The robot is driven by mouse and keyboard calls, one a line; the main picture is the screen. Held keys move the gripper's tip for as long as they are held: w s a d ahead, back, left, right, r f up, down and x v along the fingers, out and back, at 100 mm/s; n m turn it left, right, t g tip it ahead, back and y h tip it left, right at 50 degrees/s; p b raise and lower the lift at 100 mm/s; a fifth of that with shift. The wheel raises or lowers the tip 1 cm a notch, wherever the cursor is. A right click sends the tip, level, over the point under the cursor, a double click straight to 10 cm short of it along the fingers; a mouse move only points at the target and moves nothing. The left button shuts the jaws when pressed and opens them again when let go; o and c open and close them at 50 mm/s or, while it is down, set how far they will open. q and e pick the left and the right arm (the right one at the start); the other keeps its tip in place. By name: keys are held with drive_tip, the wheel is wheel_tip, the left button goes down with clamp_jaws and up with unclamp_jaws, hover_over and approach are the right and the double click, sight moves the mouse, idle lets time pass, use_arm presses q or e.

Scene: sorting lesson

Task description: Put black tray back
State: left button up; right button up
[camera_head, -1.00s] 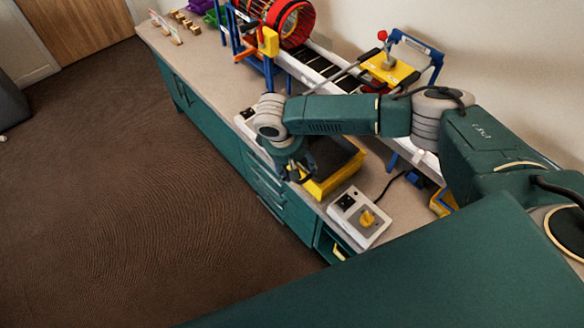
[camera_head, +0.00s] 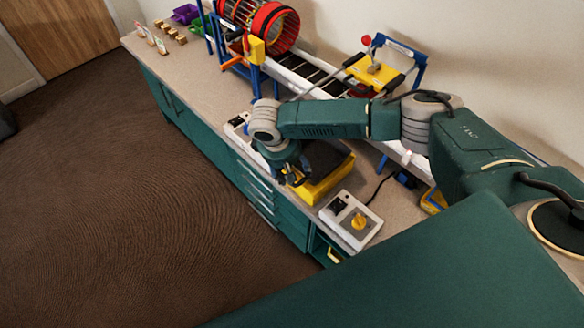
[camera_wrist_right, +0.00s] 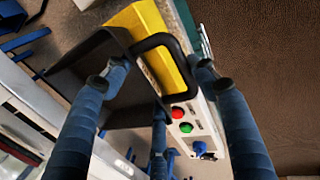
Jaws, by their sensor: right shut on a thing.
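The black tray (camera_head: 326,157) sits at the yellow stand (camera_head: 325,185) on the counter, partly hidden behind my right arm. In the right wrist view the dark tray (camera_wrist_right: 75,80) has a black loop handle (camera_wrist_right: 162,42) beside the yellow block (camera_wrist_right: 150,22). My right gripper (camera_head: 292,177) is at the front, handle side of the tray and is shut on it. In the right wrist view its fingers (camera_wrist_right: 160,80) are around the handle; the exact contact is hard to see. My left gripper is in neither view.
A grey control box with a yellow knob (camera_head: 352,220) stands close in front of the stand. A panel with red and green buttons (camera_wrist_right: 185,120) is beside the tray. Behind run a conveyor (camera_head: 300,72) and a red drum (camera_head: 272,22).

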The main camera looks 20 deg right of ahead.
drive_tip(key=shift+f, duration=0.2)
drive_tip(key=o, duration=1.4)
drive_tip(key=v, duration=1.2)
